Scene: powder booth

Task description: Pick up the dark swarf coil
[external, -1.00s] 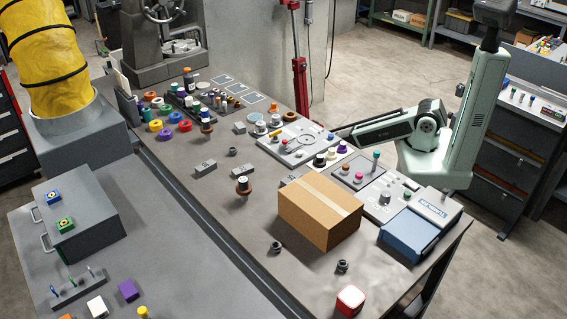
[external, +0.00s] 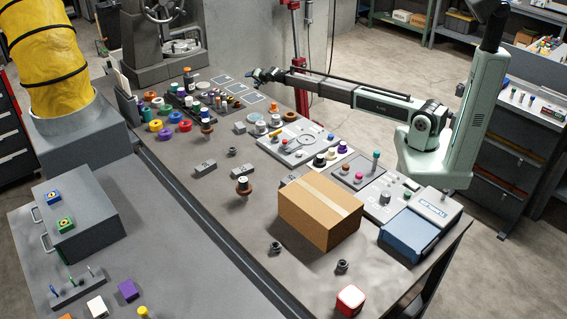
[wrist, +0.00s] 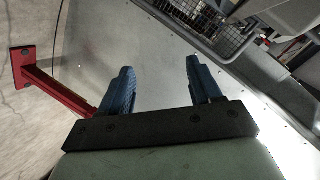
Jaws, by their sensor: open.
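I cannot tell for sure which thing is the dark swarf coil. Small dark ring-like pieces lie on the bench: one front left of the carton (external: 275,247), one in front of the carton (external: 342,266), and one mid-bench (external: 232,151). My gripper (external: 258,77) is in the air over the far part of the bench, well apart from all of these. In the wrist view my gripper (wrist: 158,82) has two blue fingers spread apart with nothing between them. No dark coil is recognisable in the wrist view.
A cardboard carton (external: 318,212) stands on the bench, with a blue-and-white box (external: 415,236) to its right. Several coloured spools (external: 162,134) and bottles crowd the far left. A red post (external: 298,60) stands behind the bench.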

